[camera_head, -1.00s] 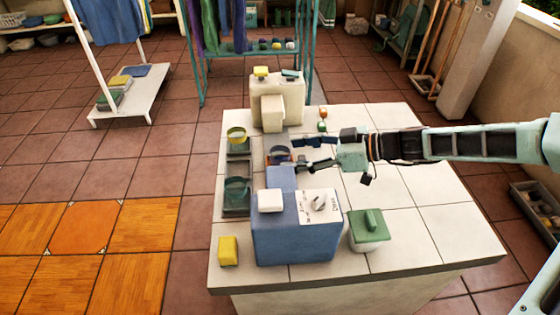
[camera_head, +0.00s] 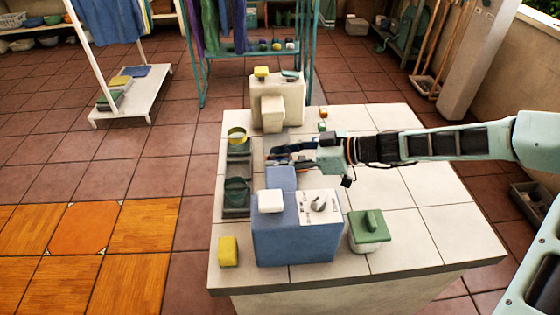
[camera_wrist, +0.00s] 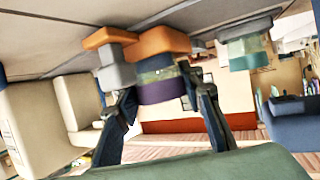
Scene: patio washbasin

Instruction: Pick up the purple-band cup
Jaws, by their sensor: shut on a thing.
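The purple-band cup (camera_wrist: 158,88) is a clear cup with a dark purple band, seen in the wrist view between my two fingers. My gripper (camera_wrist: 163,108) is shut on it, one finger on each side. In the head view my gripper (camera_head: 280,155) is at the back of the blue box, over the left part of the tiled counter. There its fingers hide most of the cup. I cannot tell whether the cup's base is clear of the surface.
The blue box (camera_head: 290,232) with a dial is in front, a cream box (camera_head: 276,102) behind. A green-lidded pot (camera_head: 368,230) stands front right. The right side of the counter is clear.

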